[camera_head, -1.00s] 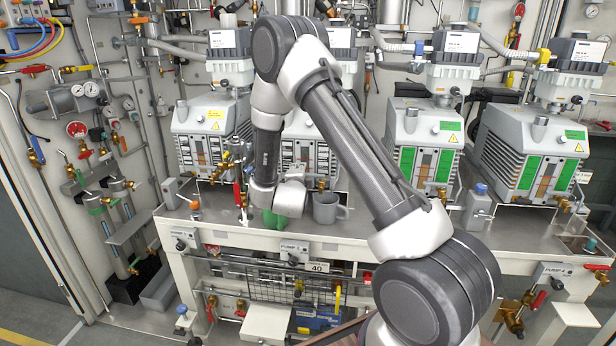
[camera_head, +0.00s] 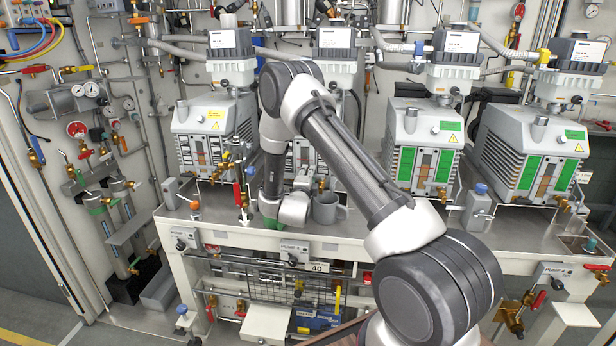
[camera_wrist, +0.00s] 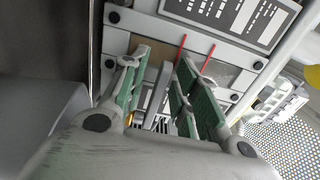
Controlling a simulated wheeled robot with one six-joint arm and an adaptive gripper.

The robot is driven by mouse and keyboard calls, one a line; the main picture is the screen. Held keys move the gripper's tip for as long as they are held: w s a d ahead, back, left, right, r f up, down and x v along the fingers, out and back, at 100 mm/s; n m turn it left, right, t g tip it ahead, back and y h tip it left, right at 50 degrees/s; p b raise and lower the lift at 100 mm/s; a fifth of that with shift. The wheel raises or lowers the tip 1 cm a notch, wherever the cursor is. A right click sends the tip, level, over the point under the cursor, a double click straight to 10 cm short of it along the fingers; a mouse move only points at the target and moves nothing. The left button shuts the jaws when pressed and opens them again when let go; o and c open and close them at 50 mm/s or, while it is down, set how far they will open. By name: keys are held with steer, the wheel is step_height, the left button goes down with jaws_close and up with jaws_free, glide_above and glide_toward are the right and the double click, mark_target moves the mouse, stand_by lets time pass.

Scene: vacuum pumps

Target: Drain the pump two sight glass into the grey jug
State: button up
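Pump two (camera_head: 338,112) is the second pump from the left on the bench. My arm hides much of its front. The grey jug (camera_head: 328,208) stands upright on the bench just right of my gripper (camera_head: 270,220). In the wrist view my gripper (camera_wrist: 168,100) has its green-padded fingers apart. The drain valve is not clearly visible.
A red-handled brass valve (camera_head: 239,195) stands left of my gripper.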

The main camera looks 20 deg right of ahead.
steer(key=shift+c, duration=0.2)
jaws_close()
steer(key=shift+s+a+n+t+y, duration=0.15)
steer(key=shift+s+n+t+y, duration=0.2)
steer(key=shift+n+t+y, duration=0.55)
steer(key=shift+g, duration=0.3)
steer(key=shift+o, duration=0.2)
jaws_free()
